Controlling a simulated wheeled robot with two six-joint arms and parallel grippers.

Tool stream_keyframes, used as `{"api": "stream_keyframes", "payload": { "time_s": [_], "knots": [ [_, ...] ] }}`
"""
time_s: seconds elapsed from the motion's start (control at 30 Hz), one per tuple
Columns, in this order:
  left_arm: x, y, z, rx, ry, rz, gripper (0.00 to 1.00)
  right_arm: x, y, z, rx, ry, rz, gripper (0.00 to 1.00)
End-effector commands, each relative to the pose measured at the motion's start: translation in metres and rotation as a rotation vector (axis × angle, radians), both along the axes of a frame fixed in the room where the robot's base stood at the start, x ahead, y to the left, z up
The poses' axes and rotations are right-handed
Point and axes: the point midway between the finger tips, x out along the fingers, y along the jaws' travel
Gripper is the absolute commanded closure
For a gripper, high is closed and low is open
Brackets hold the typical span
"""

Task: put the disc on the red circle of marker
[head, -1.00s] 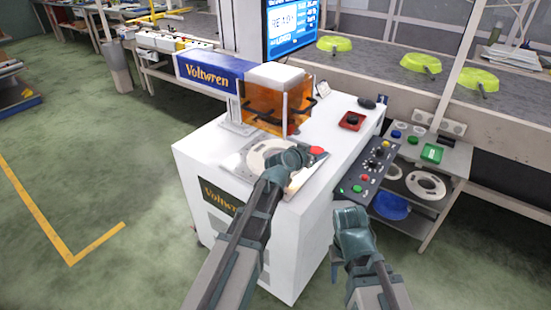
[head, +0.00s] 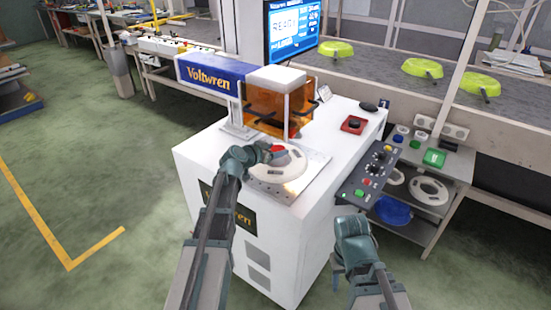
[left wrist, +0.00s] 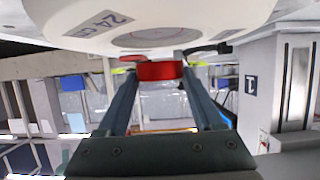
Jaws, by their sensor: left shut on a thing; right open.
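A small red disc (head: 278,149) is between the fingertips of my left gripper (head: 271,152), which is shut on it. The disc also shows in the left wrist view (left wrist: 160,71), edge-on. The marker (head: 209,75) carries a white ring (head: 293,178) on its plate; the gripper appears over the ring's upper left part and hides some of it. The ring fills the top of the left wrist view (left wrist: 215,14), with a "24 cm" label and a faint reddish circle (left wrist: 150,40) in its middle. My right gripper (head: 338,264) is open, beside the white cabinet.
The marker's orange guard (head: 265,108) stands just behind the ring. A control panel (head: 368,172) with buttons and a red box (head: 353,124) are at the right. A side shelf (head: 430,226) holds rings and blue pieces. Green pans (head: 422,68) are on the conveyor.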

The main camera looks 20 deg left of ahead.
Motion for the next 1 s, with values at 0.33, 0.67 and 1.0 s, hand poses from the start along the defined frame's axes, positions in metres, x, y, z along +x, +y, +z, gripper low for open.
{"api": "stream_keyframes", "payload": {
  "time_s": [0.33,0.67,1.0],
  "knots": [
    [0.0,0.0,-0.034,0.0,0.0,0.001,0.94,0.0,0.0,-0.034,0.0,0.0,0.0,0.5],
    [0.0,0.0,-0.035,0.0,0.0,0.001,0.94,0.0,0.0,-0.035,0.0,0.0,0.0,0.5],
    [0.0,0.0,-0.034,0.0,0.0,0.001,0.2,0.0,0.0,-0.034,0.0,0.0,0.0,0.5]
  ]
}}
